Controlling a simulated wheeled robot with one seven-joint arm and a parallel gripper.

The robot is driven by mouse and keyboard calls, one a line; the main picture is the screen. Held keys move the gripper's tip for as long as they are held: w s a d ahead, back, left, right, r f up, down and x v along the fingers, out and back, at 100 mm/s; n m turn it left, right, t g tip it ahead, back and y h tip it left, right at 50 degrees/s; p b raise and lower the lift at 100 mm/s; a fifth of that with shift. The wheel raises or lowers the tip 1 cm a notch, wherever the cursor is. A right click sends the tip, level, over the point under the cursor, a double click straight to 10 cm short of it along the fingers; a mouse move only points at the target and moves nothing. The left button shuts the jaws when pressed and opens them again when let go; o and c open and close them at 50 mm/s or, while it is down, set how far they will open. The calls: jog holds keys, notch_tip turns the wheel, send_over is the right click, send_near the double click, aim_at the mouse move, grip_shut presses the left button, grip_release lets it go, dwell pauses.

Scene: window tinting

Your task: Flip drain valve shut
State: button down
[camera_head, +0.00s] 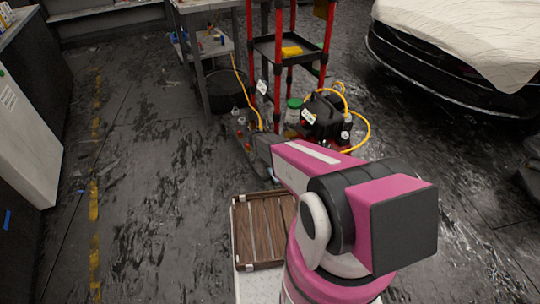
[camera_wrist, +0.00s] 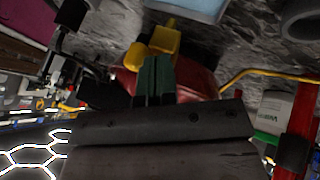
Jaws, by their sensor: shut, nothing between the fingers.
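In the wrist view, the two dark green fingers of my gripper (camera_wrist: 155,75) are shut together with nothing between them. A yellow lever-like part (camera_wrist: 166,38), likely the drain valve handle, sits just beyond the fingertips. I cannot tell whether they touch it. A rounded red body (camera_wrist: 195,78), which looks like a tank, lies behind the fingers and is partly hidden by them. In the head view, a black machine with a red base, likely the compressor (camera_head: 325,115), stands on the floor with a yellow hose. My arm covers the valve area there.
A wooden slatted crate (camera_head: 240,232) is near my base. A covered car (camera_head: 450,40) stands at the upper right. The floor at left is mostly clear.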

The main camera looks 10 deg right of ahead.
jog(key=shift+s+d, duration=0.25)
jog(key=shift+s, duration=0.1)
jog(key=shift+s, duration=0.1)
jog(key=shift+s+n, duration=0.15)
jog(key=shift+n, duration=0.15)
jog(key=shift+s+d+t, duration=0.1)
jog(key=shift+s+t, duration=0.05)
jog(key=shift+t, duration=0.25)
jog(key=s+d+n+t+y, duration=0.2)
jog(key=s+d+n+t, duration=0.2)
jog(key=n, duration=0.7)
jog(key=t, duration=0.2)
jog(key=shift+s+d+n+t, duration=0.3)
jog(key=shift+s, duration=0.1)
jog(key=shift+w, duration=0.15)
